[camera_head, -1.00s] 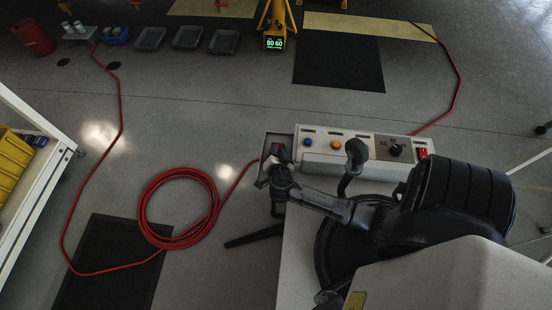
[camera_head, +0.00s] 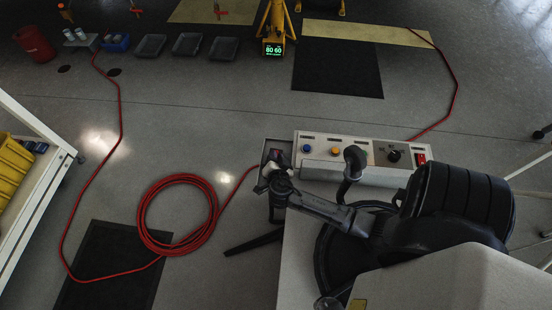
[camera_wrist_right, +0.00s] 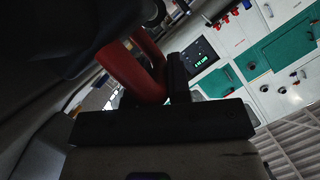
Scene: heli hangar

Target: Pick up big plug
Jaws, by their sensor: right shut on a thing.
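The big plug is at the left end of the control box, mostly hidden by my right gripper (camera_head: 271,168) in the head view. A small red patch (camera_head: 277,153) shows there, beside the end of the red cable (camera_head: 238,184). In the right wrist view, a thick red piece (camera_wrist_right: 137,72), which I take for part of the plug, sits between the dark fingers of my right gripper. That gripper is shut on it. I cannot tell whether the plug is clear of its seat. My left gripper is not in view.
The grey control box (camera_head: 325,150) has knobs and a red switch. The red cable lies coiled on the floor, partly over a dark mat (camera_head: 105,285). A white-framed cart with yellow bins (camera_head: 12,165) stands at left. Grey trays (camera_head: 187,45) and a yellow stand (camera_head: 274,30) are farther back.

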